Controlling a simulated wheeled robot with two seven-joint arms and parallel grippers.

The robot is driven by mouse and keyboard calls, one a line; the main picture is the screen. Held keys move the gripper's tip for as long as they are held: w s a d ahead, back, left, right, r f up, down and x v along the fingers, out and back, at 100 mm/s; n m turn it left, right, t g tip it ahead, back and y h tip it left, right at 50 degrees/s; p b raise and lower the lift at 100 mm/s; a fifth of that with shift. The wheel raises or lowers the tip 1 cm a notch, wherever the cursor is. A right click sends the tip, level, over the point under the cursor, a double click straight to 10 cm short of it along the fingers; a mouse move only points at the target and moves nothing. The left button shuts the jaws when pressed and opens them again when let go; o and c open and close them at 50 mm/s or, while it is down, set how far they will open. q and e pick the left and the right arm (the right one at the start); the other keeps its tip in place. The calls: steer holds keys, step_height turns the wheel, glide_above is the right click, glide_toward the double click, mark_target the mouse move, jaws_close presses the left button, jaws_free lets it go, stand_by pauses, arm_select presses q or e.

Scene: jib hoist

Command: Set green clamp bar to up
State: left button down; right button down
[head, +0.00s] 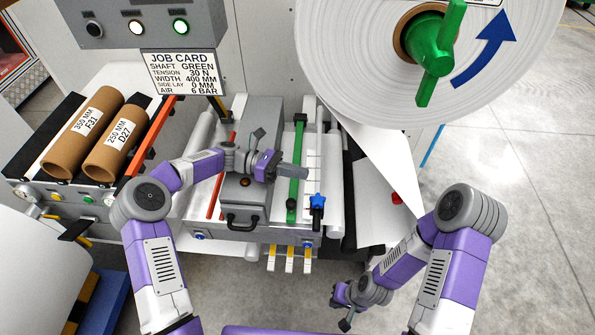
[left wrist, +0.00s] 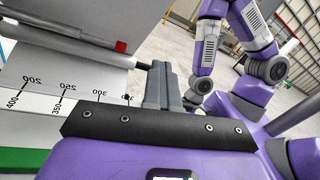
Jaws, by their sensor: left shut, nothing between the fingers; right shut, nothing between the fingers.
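A green strip (left wrist: 25,160) shows low at the left in the left wrist view, probably the same bar. My left gripper (head: 302,172) is shut and empty, its fingertips crossing in front of the bar's middle; I cannot tell if they touch it. Its grey fingers (left wrist: 163,85) are together in the left wrist view. My right gripper (head: 346,319) is shut and empty, low over the floor.
A blue star knob (head: 317,201) stands right of the bar's near end. A grey housing with a black handle (head: 243,221) lies left of it. A large white roll (head: 340,50) with a green lever (head: 434,58) hangs above right. Cardboard cores (head: 84,132) lie left.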

stand_by(0.7)
arm_select(q)
steer(key=c, duration=0.8)
jaws_free()
steer(key=shift+p+v, duration=0.8)
steer(key=shift+v, duration=2.95)
